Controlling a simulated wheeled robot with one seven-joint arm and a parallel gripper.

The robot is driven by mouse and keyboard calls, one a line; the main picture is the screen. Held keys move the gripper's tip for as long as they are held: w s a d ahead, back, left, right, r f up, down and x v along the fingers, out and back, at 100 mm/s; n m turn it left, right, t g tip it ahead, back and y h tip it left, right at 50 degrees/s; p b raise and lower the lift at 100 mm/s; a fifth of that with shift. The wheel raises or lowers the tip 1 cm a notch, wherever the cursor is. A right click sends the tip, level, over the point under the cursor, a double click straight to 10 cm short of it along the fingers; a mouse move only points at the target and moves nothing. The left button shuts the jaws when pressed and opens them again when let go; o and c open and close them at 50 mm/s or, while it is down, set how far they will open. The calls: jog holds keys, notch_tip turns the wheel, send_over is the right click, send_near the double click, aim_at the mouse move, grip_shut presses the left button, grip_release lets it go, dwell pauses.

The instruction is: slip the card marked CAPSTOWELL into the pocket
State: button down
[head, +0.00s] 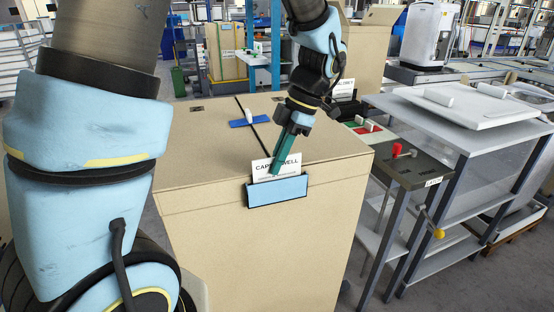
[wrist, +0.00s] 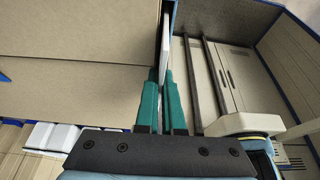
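The white card (head: 262,168) shows "CAP…WELL" in the head view; a finger covers the middle letters. It stands upright at the front edge of the big cardboard box. Its lower part is hidden behind the blue front of the dark-edged pocket (head: 277,190), and its upper part sticks out above. My gripper (head: 277,169) comes down from above, its teal fingers shut on the card near its middle. In the wrist view, the card (wrist: 164,42) shows as a thin white edge at the fingertips (wrist: 160,76). How deep the card sits is hidden.
The cardboard box (head: 190,180) has a blue piece with a white knob (head: 249,119) on top. Behind my gripper, another card (head: 344,88) stands in a black holder. To the right are a panel with red buttons (head: 368,127) and a grey table with a red handle (head: 398,150).

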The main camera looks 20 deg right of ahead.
jog(key=shift+s+a+f, duration=0.1)
jog(key=shift+s+f, duration=0.05)
jog(key=shift+f, duration=0.3)
jog(key=c, duration=1)
grip_release()
jog(key=c, duration=0.3)
jog(key=shift+o, duration=1.3)
jog(key=shift+w+r+p, duration=0.2)
jog(key=shift+r+p, duration=1)
jog(key=shift+r, duration=0.5)
jog(key=shift+r+p, duration=1.5)
jog(key=shift+r, duration=0.55)
